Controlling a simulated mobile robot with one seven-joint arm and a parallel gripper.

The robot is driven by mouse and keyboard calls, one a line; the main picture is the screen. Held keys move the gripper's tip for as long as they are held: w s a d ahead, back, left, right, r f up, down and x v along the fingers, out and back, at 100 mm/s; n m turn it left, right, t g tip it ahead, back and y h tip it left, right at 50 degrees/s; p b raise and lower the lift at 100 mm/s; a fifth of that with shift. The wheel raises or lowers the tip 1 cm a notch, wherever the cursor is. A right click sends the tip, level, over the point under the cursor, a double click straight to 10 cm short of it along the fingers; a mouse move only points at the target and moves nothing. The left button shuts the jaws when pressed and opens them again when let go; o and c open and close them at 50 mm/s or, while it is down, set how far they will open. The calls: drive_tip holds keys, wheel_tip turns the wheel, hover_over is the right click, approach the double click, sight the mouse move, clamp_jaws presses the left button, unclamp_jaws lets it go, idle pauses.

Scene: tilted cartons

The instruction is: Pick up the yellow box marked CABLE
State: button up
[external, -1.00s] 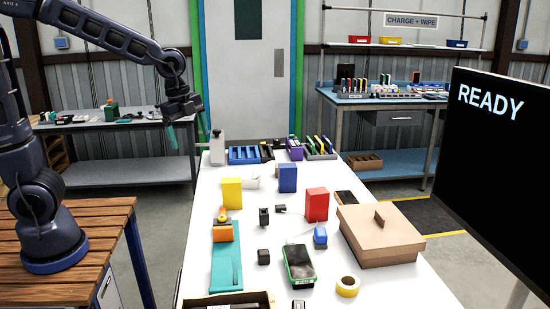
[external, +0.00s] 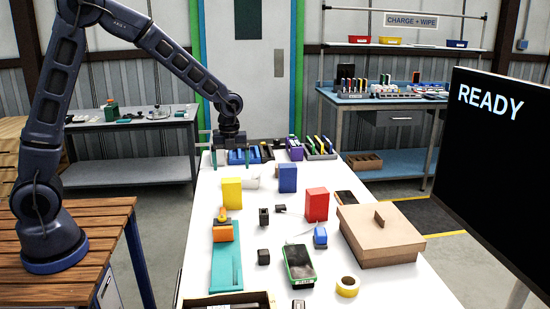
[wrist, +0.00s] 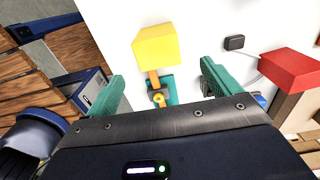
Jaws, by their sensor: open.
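The yellow box (external: 232,194) stands upright on the white table, toward its left edge. No CABLE marking is readable on it. In the wrist view the yellow box (wrist: 156,46) shows ahead of the fingers, roughly midway between them. My gripper (external: 230,157) is above the far part of the table, behind and above the yellow box in the external view. In the wrist view my gripper (wrist: 160,80) has its two green fingers wide apart, with nothing held between them.
A blue box (external: 288,179) and a red box (external: 316,205) stand to the right. An orange-topped tool (external: 222,230) lies on a teal mat (external: 227,268) in front. A cardboard carton (external: 380,238) sits at right. A blue rack (external: 240,156) is at the back.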

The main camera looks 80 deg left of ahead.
sight(231, 180)
drive_tip(key=shift+s+a+f, duration=0.1)
drive_tip(key=shift+a+f, duration=0.05)
drive_tip(key=shift+f, duration=2.2)
drive_tip(key=shift+s+a+f, duration=0.1)
drive_tip(key=shift+f, duration=2.25)
drive_tip(key=c, duration=1.1)
drive_tip(key=shift+r, duration=0.15)
drive_tip(key=shift+c, duration=0.2)
